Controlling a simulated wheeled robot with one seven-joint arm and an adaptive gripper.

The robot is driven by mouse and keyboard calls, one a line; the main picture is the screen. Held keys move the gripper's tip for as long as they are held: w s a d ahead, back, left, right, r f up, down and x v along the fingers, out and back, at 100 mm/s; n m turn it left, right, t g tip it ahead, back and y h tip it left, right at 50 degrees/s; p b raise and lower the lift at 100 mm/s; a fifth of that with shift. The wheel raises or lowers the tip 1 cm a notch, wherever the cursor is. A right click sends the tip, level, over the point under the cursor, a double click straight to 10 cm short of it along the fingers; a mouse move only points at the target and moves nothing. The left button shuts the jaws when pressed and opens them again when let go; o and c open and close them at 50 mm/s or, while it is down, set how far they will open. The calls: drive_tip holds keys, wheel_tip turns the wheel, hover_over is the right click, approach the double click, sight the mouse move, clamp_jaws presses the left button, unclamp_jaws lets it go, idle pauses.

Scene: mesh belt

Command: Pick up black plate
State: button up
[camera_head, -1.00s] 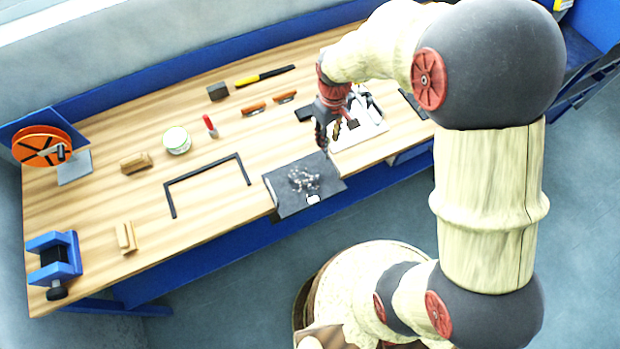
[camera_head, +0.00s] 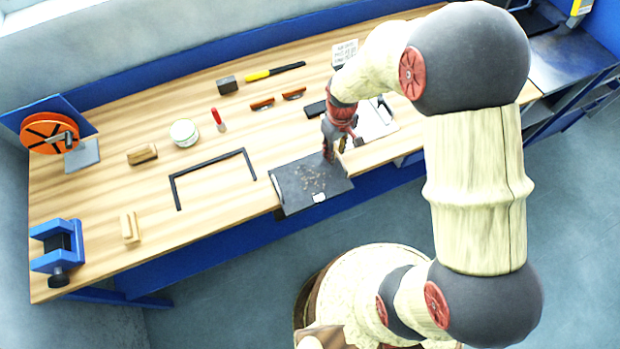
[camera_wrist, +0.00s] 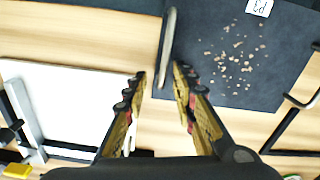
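The black plate (camera_head: 297,192) is a dark, flat square with pale crumbs and a small white label, lying at the front edge of the wooden table. It also shows in the wrist view (camera_wrist: 205,85), with a grey bar handle (camera_wrist: 168,45) along its left edge. My gripper (camera_head: 335,153) is at the plate's right edge in the head view. In the wrist view my gripper (camera_wrist: 160,76) is open and empty, its fingertips just short of the handle, which lines up with the gap between them. I cannot tell the exact height of the fingertips above the table.
A white board (camera_wrist: 65,100) lies beside the plate, with a metal-handled item on it. A black angled frame (camera_head: 213,166) lies left of the plate. A round tin (camera_head: 184,132), wooden blocks (camera_head: 142,154) and a blue vise (camera_head: 57,245) are farther left.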

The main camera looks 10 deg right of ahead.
drive_tip(key=shift+c, duration=1.2)
drive_tip(key=c, duration=0.4)
clamp_jaws()
